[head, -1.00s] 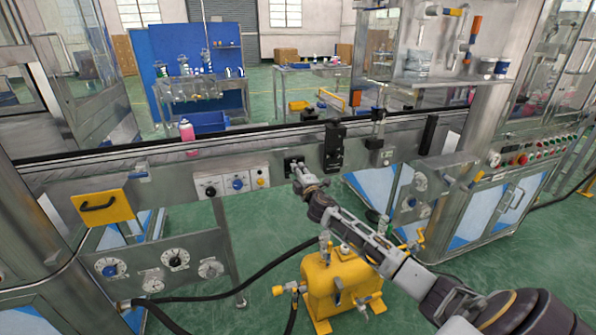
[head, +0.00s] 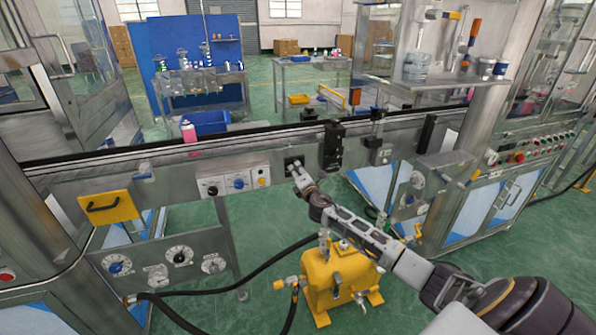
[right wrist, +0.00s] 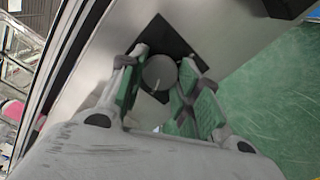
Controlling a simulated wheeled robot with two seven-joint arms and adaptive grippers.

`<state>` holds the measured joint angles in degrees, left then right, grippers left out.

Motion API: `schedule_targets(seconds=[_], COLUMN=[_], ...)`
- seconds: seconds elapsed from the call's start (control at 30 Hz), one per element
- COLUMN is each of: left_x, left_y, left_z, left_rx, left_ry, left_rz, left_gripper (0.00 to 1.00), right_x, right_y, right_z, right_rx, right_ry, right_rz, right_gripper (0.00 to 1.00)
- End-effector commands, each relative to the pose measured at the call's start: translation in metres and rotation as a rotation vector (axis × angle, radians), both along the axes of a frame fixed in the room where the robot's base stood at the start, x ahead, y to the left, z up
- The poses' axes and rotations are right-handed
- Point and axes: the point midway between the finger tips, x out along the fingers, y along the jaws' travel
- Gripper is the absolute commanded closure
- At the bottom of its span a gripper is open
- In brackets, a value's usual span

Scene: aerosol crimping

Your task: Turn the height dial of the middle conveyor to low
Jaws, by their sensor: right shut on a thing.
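The height dial (right wrist: 159,72) of the middle conveyor is a round grey knob on a dark square plate (right wrist: 184,42), with a small pale mark near its lower edge in the right wrist view. In the head view the dark plate (head: 292,162) sits on the front panel of the conveyor (head: 130,172). My right gripper (head: 296,172) reaches it from the front. In the right wrist view its green-padded fingers (right wrist: 162,84) stand on both sides of the knob, shut on it. Any scale around the dial is too small to read. My left gripper is out of view.
Left of the dial, a control panel (head: 222,185) carries a blue knob and a yellow button. A black block (head: 333,147) is just to its right. A yellow tank (head: 338,277) with a black hose stands below my right arm. A pink can (head: 188,131) is on the belt.

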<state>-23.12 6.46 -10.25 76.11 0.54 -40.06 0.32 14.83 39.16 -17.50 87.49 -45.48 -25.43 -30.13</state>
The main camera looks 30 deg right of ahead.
Motion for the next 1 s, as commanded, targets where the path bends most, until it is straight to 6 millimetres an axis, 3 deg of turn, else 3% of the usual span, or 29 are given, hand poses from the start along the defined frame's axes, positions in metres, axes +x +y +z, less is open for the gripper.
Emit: schedule_targets(seconds=[0.67, 0.7, 0.83, 1.0], left_x=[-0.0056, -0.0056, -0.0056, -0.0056], left_y=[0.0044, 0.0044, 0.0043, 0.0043], left_z=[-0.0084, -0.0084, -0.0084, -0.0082], left_rx=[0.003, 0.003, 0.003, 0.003], left_ry=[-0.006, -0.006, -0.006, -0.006], left_rz=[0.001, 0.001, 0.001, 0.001], left_gripper=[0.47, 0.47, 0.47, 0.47], right_x=[-0.0002, -0.0002, -0.0001, 0.0000], right_y=[0.0008, 0.0008, 0.0005, 0.0002], right_z=[-0.0018, -0.0018, -0.0015, -0.0009], right_rx=[-0.060, -0.060, -0.060, -0.059], right_ry=[0.016, 0.017, 0.016, 0.016], right_rz=[0.001, 0.002, 0.001, 0.000], right_gripper=[0.91, 0.63, 0.47, 0.46])
